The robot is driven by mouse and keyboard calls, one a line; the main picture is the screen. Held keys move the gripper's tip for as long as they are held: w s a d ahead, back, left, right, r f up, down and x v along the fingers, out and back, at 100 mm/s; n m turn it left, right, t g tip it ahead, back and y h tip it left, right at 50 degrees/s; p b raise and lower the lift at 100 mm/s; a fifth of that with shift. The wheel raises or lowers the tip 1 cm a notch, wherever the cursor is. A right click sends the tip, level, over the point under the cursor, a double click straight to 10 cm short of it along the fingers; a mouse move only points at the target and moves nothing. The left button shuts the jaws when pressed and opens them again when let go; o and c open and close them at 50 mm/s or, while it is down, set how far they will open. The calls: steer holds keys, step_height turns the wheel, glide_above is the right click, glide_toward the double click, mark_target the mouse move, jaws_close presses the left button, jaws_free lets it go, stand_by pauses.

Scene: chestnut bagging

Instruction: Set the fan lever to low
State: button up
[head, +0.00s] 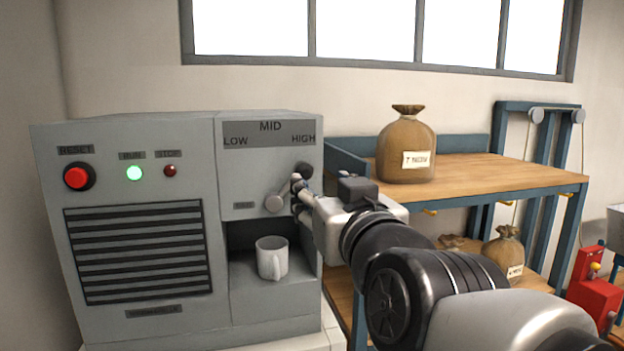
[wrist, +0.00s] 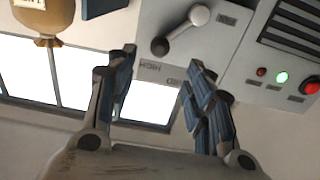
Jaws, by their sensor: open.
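The fan lever is on the front of the grey machine, below a dark scale plate (head: 268,134) marked LOW, MID and HIGH. Its round grey hub (head: 275,202) sits beside a small label. Its black knob (head: 303,169) points up and right, toward HIGH. The wrist view is upside down and shows the hub (wrist: 200,15) and the knob (wrist: 160,46) clear of the fingers. My gripper (head: 299,194) is open and empty, close in front of the panel near the knob. In the wrist view, the knob is just beyond the gap between my fingertips (wrist: 160,72).
The machine front (head: 137,225) has a red reset button (head: 76,178), a lit green lamp (head: 134,173) and a dark red stop lamp (head: 170,170). A white mug (head: 272,258) stands in the recess below the lever. A wooden bench (head: 480,172) bearing a tied sack (head: 406,148) stands right.

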mark_target(306, 174)
steer(key=p+x, duration=0.2)
steer(key=x, duration=0.9)
steer(key=shift+c, duration=0.4)
steer(key=shift+s, duration=0.1)
jaws_close()
